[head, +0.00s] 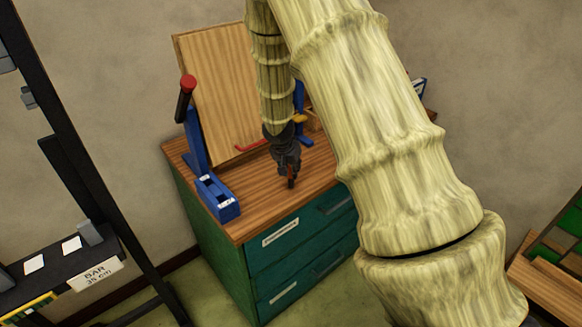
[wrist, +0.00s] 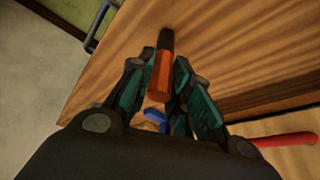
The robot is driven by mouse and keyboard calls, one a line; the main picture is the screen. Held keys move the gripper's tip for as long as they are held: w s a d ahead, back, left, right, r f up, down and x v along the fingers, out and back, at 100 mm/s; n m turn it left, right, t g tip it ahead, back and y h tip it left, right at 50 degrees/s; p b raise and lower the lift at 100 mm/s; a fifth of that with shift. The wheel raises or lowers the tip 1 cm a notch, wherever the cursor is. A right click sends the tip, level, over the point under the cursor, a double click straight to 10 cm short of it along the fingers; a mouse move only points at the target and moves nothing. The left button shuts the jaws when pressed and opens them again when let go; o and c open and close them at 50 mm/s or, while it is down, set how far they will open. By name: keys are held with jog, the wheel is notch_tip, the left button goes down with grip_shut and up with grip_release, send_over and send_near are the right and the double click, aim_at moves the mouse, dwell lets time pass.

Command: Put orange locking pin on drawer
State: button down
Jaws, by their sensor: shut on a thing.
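My gripper (head: 288,168) is shut on the orange locking pin (wrist: 162,78), and the pin's dark end points away from the fingers. In the head view the pin (head: 291,183) shows as a small orange piece at the fingertips, above the wooden top of the cabinet. I cannot tell whether it touches the wood. The green upper drawer (head: 310,232) is shut in the cabinet front, with a white label and a dark handle. In the wrist view a drawer handle (wrist: 98,28) shows past the edge of the top.
A blue clamp-like stand (head: 200,160) with a red-knobbed lever stands at the top's left edge. A wooden panel (head: 215,85) leans behind. A red bar (head: 251,146) lies near it; a red handle (wrist: 285,139) shows in the wrist view. The front wood is clear.

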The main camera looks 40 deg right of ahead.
jog(key=shift+f, duration=0.25)
jog(key=c, duration=1.3)
grip_release()
jog(key=shift+b+v, duration=1.1)
jog(key=shift+v, duration=5.05)
jog(key=shift+d, duration=0.15)
